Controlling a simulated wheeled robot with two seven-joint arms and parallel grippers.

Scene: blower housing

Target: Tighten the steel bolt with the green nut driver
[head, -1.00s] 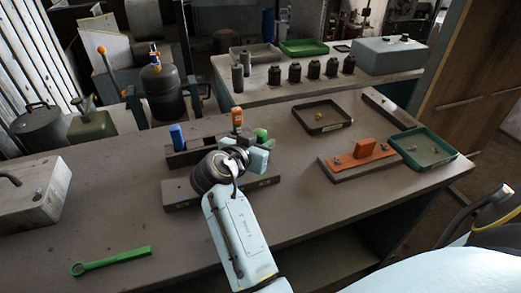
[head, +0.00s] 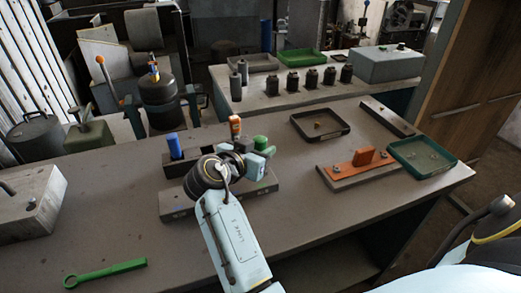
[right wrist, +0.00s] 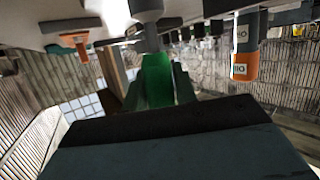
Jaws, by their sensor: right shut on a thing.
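The green nut driver (head: 261,142) stands at the right end of the tool rack (head: 220,201). My right gripper (head: 258,152) is shut on it. In the right wrist view the green handle (right wrist: 158,80) shows just beyond the dark jaw, with a grey collar above it in the picture. Whether its tip is still in the rack is hidden. Steel bolt heads (head: 371,149) sit on the orange bracket (head: 350,168) at the right; which one is the task's bolt I cannot tell. My left gripper is not in view.
An orange driver (head: 235,125) and a blue driver (head: 174,146) stand in the rack close by. A black tray (head: 343,133) and a green tray (head: 448,167) flank the bracket. A green wrench (head: 105,273) lies front left. The bench between rack and bracket is clear.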

